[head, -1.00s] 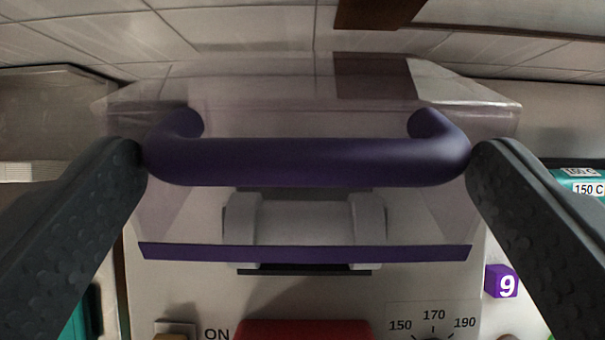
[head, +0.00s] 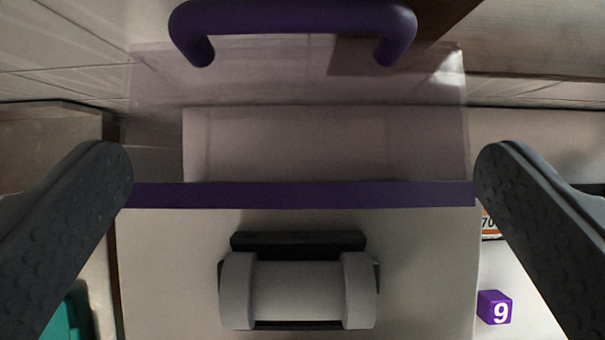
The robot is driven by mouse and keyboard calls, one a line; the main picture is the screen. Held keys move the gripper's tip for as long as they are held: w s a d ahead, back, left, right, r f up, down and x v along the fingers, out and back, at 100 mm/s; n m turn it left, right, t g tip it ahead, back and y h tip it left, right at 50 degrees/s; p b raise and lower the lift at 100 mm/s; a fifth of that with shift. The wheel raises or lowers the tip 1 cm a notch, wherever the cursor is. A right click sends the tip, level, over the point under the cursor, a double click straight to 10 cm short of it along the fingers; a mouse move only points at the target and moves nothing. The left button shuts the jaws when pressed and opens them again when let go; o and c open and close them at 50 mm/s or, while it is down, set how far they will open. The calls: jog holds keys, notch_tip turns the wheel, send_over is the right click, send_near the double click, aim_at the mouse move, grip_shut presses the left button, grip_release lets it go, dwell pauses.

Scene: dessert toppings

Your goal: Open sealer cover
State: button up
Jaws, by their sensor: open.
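The sealer is a pale machine. Its clear, faintly purple cover (head: 155,90) has a thick purple handle (head: 295,16) at the top edge of the head view and a purple strip (head: 300,195) along its lower edge. The strip lies above the grey roller (head: 298,291) in the picture, and the roller shows uncovered. The cover looks tilted up, but how far is hard to tell. My gripper (head: 303,160) is open, with one finger at each side of the cover, near the strip's ends. The handle is beyond the fingertips, with nothing held between them.
A purple cube marked 9 (head: 494,307) sits right of the sealer. A partly hidden orange and white label (head: 490,226) is behind my right finger. A teal object (head: 62,322) shows at lower left. A tiled wall (head: 60,55) stands behind.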

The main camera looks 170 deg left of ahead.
jog(key=shift+s+r, duration=0.2)
jog(key=shift+s, duration=0.05)
jog(key=shift+a+r, duration=0.2)
jog(key=shift+a, duration=0.1)
jog(key=d+b+v, duration=0.1)
jog(key=v, duration=1.1)
jog(key=shift+s+a+r, duration=0.2)
jog(key=shift+s+a, duration=0.05)
jog(key=shift+s, duration=0.05)
jog(key=s+a+r+n+t+b, duration=0.1)
jog(key=s+a+r+t+b, duration=0.2)
jog(key=s+a+r+b, duration=0.35)
jog(key=s+a+r+t+b, duration=0.1)
jog(key=s+a+t+b, duration=0.1)
jog(key=s+a, duration=0.2)
jog(key=s+a+r+n+t+y+b, duration=0.1)
jog(key=s+a+r+t+b, duration=0.1)
jog(key=s, duration=0.9)
jog(key=s+a+r+t+b, duration=0.1)
jog(key=s+a+r+b, duration=0.1)
jog(key=s+a, duration=0.5)
jog(key=shift+s+t+b, duration=0.4)
jog(key=shift+s+b, duration=0.25)
jog(key=shift+b, duration=0.1)
